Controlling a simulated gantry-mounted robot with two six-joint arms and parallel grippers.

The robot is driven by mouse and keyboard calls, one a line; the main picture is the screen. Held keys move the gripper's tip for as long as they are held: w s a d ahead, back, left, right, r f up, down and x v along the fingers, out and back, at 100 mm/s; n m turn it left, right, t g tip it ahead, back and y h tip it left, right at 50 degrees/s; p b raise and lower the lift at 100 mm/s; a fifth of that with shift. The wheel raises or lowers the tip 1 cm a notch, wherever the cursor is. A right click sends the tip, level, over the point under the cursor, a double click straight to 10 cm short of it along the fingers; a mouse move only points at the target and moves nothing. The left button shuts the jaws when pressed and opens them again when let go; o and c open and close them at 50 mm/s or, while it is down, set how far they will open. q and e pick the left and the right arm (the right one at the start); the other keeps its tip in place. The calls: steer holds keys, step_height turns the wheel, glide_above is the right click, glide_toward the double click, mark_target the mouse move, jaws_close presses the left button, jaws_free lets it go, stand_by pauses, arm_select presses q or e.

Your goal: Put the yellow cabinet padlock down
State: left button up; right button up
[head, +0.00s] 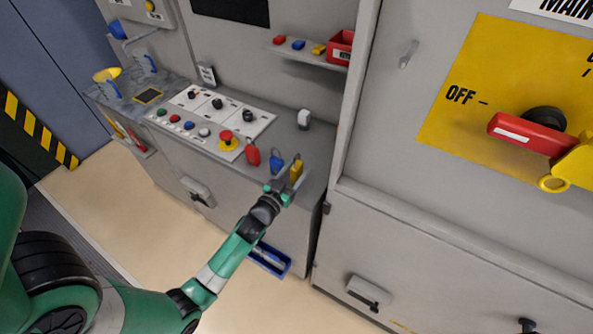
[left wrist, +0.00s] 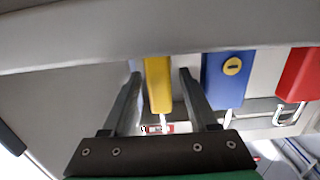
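The yellow padlock (head: 296,170) stands at the front right corner of the grey console top, shackle up. In the left wrist view the yellow padlock (left wrist: 158,82) shows between the two fingers of my left gripper (left wrist: 160,75), with a narrow gap on each side. My left gripper (head: 283,187) is open at the console's front edge, around the padlock and not closed on it. My right gripper is in neither view.
A blue padlock (head: 276,162) and a red padlock (head: 252,155) stand left of the yellow one; in the left wrist view blue (left wrist: 225,75) is close beside a finger. Behind are a control panel (head: 190,105) and a shelf (head: 306,56). A yellow-and-red switch (head: 530,135) is at right.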

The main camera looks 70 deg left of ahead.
arm_select(q)
steer(key=shift+r+p, duration=0.35)
steer(key=b+v, duration=0.2)
steer(key=v, duration=1)
steer(key=shift+f, duration=0.25)
